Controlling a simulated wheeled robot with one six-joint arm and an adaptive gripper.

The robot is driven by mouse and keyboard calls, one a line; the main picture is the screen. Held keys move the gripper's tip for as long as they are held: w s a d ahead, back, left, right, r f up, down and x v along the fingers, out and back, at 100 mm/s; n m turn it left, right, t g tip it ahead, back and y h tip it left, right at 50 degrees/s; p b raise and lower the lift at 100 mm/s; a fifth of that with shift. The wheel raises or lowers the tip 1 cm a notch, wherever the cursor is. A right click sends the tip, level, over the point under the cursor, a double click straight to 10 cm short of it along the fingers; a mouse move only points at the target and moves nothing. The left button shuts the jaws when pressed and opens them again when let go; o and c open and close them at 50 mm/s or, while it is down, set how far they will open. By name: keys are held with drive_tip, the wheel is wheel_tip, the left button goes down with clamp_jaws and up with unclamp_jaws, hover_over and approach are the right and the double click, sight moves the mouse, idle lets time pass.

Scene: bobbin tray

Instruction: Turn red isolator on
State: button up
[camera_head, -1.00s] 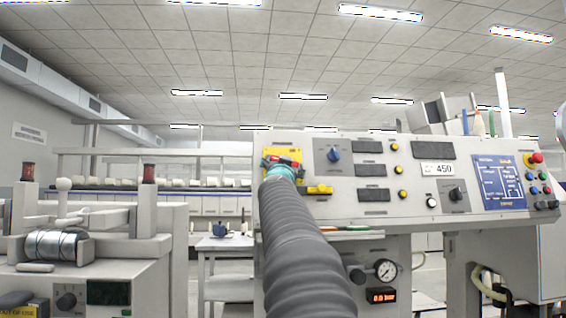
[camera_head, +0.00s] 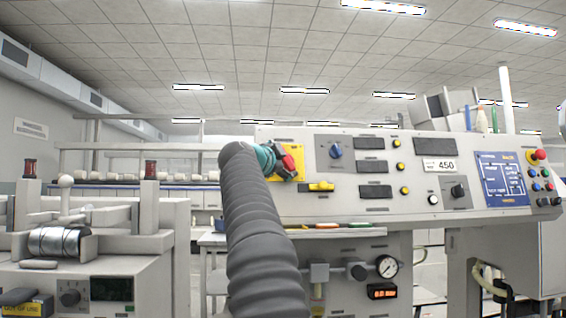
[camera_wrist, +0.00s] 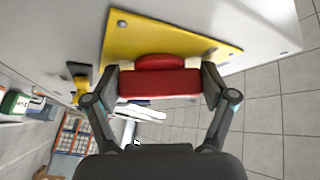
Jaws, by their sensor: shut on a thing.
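The red isolator handle (camera_wrist: 160,82) is a red bar in front of a yellow plate (camera_wrist: 200,38) in the wrist view. In the head view the red handle (camera_head: 289,162) shows in front of the yellow plate (camera_head: 297,149) at the left end of the grey panel. My gripper (camera_wrist: 160,86) is shut on the red handle, one finger at each end of the bar. In the head view my gripper (camera_head: 277,161) is at the plate, and my arm hides part of the plate's left side. The handle looks tilted in the head view.
A blue rotary switch (camera_head: 335,152) and a yellow switch (camera_head: 319,187) sit close to the plate. A red button (camera_head: 537,155) is at the panel's far right. A pressure gauge (camera_head: 387,266) is below. A grey machine (camera_head: 95,255) stands at the left.

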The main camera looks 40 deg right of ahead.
drive_tip(key=shift+m+g+y, duration=0.3)
drive_tip(key=shift+m+g, duration=0.2)
drive_tip(key=shift+m, duration=0.2)
drive_tip(key=o, duration=1)
drive_tip(key=v, duration=1.2)
